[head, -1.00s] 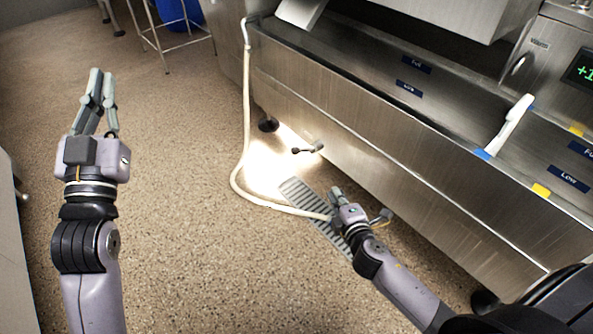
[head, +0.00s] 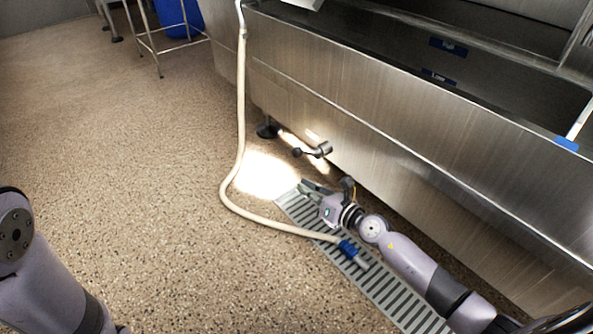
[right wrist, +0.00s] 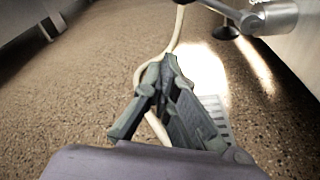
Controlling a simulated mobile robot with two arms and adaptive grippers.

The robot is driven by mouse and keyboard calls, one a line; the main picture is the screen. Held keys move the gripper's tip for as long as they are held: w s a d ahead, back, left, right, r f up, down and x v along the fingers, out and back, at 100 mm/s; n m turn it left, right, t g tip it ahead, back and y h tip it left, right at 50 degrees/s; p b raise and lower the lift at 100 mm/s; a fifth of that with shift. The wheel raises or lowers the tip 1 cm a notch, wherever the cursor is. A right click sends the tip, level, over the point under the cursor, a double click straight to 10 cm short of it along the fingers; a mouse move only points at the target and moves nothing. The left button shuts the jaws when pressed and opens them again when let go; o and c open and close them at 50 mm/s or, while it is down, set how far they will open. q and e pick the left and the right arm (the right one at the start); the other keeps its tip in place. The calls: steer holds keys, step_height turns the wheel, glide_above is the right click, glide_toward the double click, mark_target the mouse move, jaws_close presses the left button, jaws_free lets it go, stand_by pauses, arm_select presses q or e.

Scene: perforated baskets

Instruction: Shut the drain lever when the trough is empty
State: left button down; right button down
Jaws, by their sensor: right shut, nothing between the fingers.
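The drain lever (head: 313,151) is a short metal handle with a dark knob, low under the front of the steel trough (head: 340,85). It also shows at the top right of the right wrist view (right wrist: 253,22). My right gripper (head: 303,188) is shut and empty, low over the floor grate. It is below the lever and apart from it. In the right wrist view its fingers (right wrist: 170,62) meet at the tips, left of the lever. I see no clear water surface in the trough, but part of its inside is hidden. My left gripper is out of view.
A beige hose (head: 241,120) hangs at the trough's left end and runs along the floor to a blue-banded end (head: 348,248) on the floor grate (head: 385,290). A trough foot (head: 267,130) stands left of the lever. Open floor lies to the left.

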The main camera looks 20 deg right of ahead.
mark_target(307, 153)
steer(key=w+r+b, duration=0.2)
steer(key=w, duration=0.3)
steer(key=shift+w+a+r, duration=0.25)
steer(key=shift+w+a, duration=0.1)
steer(key=shift+a, duration=0.05)
steer(key=shift+r+m+p, duration=0.3)
steer(key=shift+r+p, duration=0.05)
